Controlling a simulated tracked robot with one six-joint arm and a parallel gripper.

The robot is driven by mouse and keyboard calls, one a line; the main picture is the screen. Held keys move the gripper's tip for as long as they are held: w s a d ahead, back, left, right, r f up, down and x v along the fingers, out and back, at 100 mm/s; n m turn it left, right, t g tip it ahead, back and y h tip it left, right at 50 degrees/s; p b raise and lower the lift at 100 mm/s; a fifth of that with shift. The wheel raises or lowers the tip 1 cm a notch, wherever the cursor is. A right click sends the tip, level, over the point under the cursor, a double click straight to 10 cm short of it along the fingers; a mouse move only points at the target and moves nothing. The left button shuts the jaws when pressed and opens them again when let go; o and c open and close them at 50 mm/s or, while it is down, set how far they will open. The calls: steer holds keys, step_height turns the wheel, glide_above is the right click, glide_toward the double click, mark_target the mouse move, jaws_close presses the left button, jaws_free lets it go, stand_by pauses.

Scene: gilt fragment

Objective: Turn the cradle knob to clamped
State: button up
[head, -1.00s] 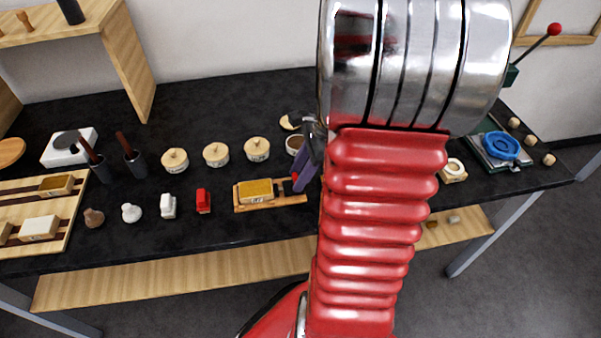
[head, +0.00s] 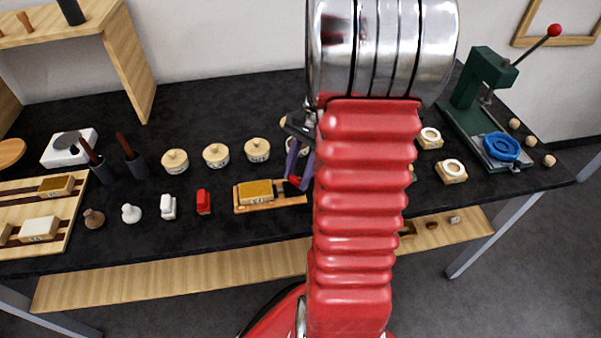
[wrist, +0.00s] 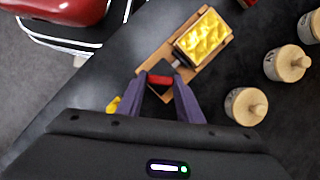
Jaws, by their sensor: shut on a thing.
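The cradle (head: 271,203) is a low wooden base holding a gold-topped block (head: 255,190) at the middle of the dark bench. It also shows in the wrist view (wrist: 224,46), where the block has a faceted gold face. The red cradle knob (wrist: 160,80) is a short bar over a black square at the cradle's near end. My gripper (wrist: 160,79) has its purple fingers at the two ends of the bar, shut on it. In the head view my gripper (head: 297,184) is at the cradle's right end, and my arm hides part of the bench behind it.
Several lidded round pots (head: 216,155) stand behind the cradle. A red piece (head: 203,201) and white pieces stand to its left. A green press (head: 490,75) with a blue ring stands at the right. Bare bench lies in front of the cradle.

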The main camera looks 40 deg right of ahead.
steer(key=n, duration=0.2)
steer(key=n+g, duration=0.2)
steer(key=n, duration=0.1)
steer(key=shift+a+f+n+h, duration=0.1)
steer(key=shift+a+n+h, duration=0.2)
steer(key=shift+n+g+h, duration=0.6)
steer(key=shift+n+g, duration=0.2)
steer(key=shift+n, duration=1.5)
steer(key=o, duration=1.1)
steer(key=shift+w, duration=0.15)
